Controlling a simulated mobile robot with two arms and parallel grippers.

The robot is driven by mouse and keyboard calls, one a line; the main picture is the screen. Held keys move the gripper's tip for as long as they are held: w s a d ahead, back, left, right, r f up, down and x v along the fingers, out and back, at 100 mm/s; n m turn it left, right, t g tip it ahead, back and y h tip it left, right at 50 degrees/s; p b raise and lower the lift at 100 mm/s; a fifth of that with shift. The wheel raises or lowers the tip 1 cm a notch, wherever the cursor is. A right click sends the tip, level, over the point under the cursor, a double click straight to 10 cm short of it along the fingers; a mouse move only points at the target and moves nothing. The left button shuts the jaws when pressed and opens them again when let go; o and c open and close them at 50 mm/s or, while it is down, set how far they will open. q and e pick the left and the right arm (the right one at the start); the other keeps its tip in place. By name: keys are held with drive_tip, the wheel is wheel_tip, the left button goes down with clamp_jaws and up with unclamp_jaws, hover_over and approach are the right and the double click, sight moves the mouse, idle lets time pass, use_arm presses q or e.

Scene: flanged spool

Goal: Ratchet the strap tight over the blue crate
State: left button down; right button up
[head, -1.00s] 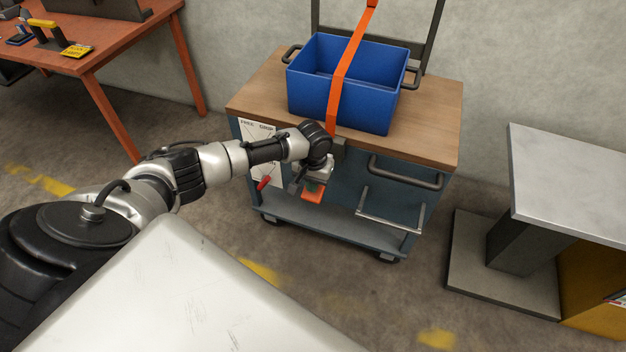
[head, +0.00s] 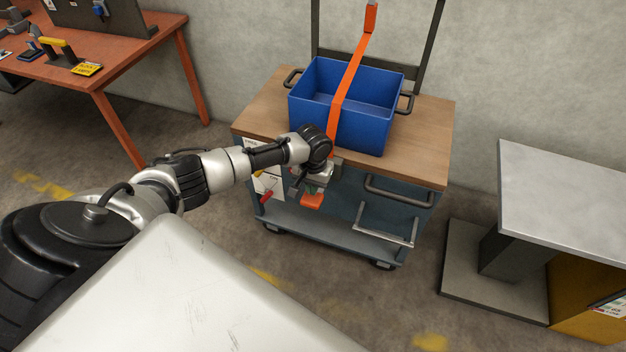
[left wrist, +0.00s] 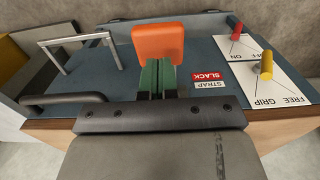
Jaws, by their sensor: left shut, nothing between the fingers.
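The blue crate (head: 363,130) stands on the wooden top of a trolley (head: 415,163). An orange strap (head: 347,82) runs from the rear frame over the crate and down its front. An orange handle (head: 312,201) sticks out from the trolley's front and also shows in the left wrist view (left wrist: 158,45). My left gripper (head: 309,187) is shut and empty, its green fingertips (left wrist: 157,78) right at the handle; whether they touch is unclear. A red and white label (left wrist: 209,80) beside it reads "STRAP SLACK". My right gripper is not in view.
A red lever (left wrist: 235,24) and a yellow lever (left wrist: 266,66) stand on the trolley's front panel by a "GRIP FREE" plate. A grey handlebar (head: 398,191) is to the right. An orange workbench (head: 130,65) and a grey table (head: 570,200) flank the trolley.

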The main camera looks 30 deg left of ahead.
sight(313, 202)
use_arm(q)
wheel_tip(313, 202, down, 8)
drive_tip(key=b, duration=0.4)
drive_tip(key=shift+r, duration=0.2)
drive_tip(key=shift+s, duration=0.1)
drive_tip(key=shift+r, duration=0.15)
wheel_tip(313, 202, up, 8)
drive_tip(key=p, duration=0.8)
drive_tip(key=shift+f, duration=0.3)
wheel_tip(313, 202, down, 8)
drive_tip(key=b, duration=0.6)
drive_tip(key=shift+f, duration=0.15)
wheel_tip(313, 202, up, 8)
drive_tip(key=p, duration=0.8)
